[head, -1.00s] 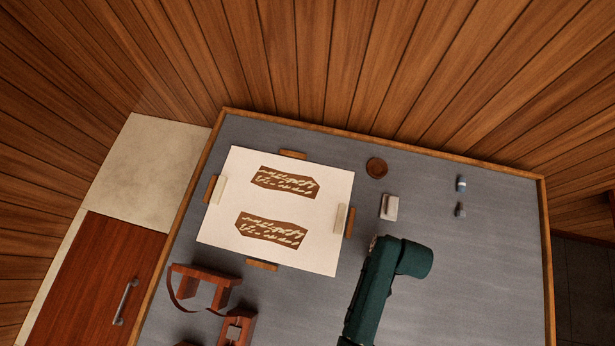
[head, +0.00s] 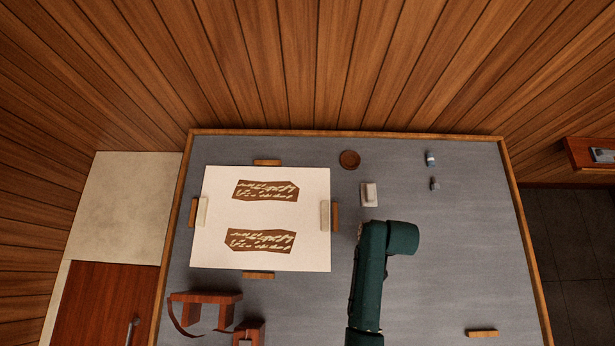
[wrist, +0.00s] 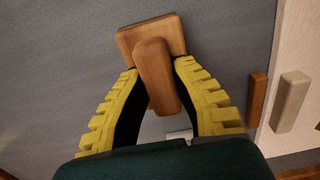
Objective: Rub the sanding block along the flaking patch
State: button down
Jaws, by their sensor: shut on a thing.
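A white panel (head: 210,225) lies on the grey table with two brown flaking patches, an upper one (head: 266,190) and a lower one (head: 260,240), each streaked with pale flakes. In the wrist view, my gripper (wrist: 157,70) has yellow ridged fingers shut on the wooden handle of the sanding block (wrist: 127,38). The block's wider flat part shows beyond the fingertips, over grey surface and apart from the panel (wrist: 297,30). In the head view my green arm is right of the panel and hides the gripper and block.
Wooden blocks (head: 259,275) and pale strips (head: 325,214) sit around the panel edges. A reddish wooden stand (head: 205,300) is at front left. The table's right side is mostly clear.

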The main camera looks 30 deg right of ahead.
jog(key=shift+r+p, duration=1.75)
jog(key=shift+r, duration=0.15)
jog(key=shift+f, duration=0.1)
